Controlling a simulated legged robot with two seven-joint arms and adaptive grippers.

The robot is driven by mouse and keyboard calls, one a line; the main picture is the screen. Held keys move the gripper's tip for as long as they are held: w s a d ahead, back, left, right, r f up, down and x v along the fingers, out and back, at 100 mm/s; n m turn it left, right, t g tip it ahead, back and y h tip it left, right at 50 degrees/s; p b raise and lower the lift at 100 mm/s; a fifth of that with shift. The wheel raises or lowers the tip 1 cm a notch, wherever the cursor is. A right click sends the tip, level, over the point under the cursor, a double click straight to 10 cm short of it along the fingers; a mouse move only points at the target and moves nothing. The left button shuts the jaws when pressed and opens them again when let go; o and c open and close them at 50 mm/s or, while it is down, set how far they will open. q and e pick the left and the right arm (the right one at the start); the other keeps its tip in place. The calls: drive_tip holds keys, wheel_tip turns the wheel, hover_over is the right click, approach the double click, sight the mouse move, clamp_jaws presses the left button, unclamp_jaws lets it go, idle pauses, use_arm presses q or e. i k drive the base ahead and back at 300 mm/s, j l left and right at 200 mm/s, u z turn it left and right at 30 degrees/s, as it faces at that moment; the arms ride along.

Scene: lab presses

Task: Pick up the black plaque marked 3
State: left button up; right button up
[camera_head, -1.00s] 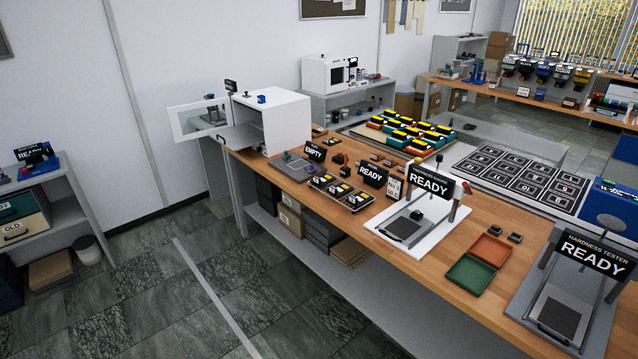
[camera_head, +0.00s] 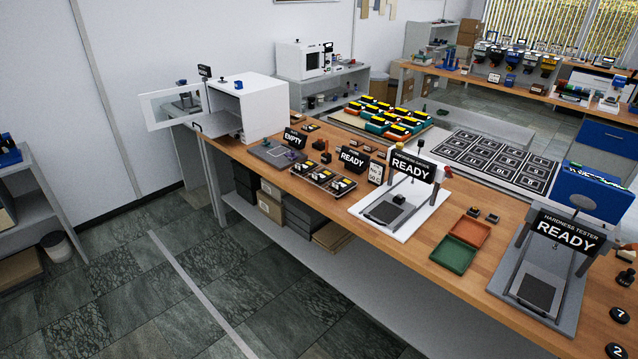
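Two round black plaques lie at the right end of the wooden bench, by the bottom right corner of the head view. I cannot make out a plaque marked 3. Neither of my grippers is in view.
The hardness tester (camera_head: 540,285) with a READY sign stands left of the plaques. Green (camera_head: 454,254) and orange (camera_head: 470,231) trays lie farther left. A grid of black squares (camera_head: 495,160) with unreadable marks lies behind the bench. The floor in front is clear.

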sight(342, 185)
drive_tip(key=z, duration=0.2)
drive_tip(key=i+j+z, duration=0.15)
drive_tip(key=z, duration=0.3)
drive_tip(key=i+j+z, duration=0.25)
drive_tip(key=z, duration=0.25)
drive_tip(key=i+j+z, duration=0.2)
drive_tip(key=z, duration=0.25)
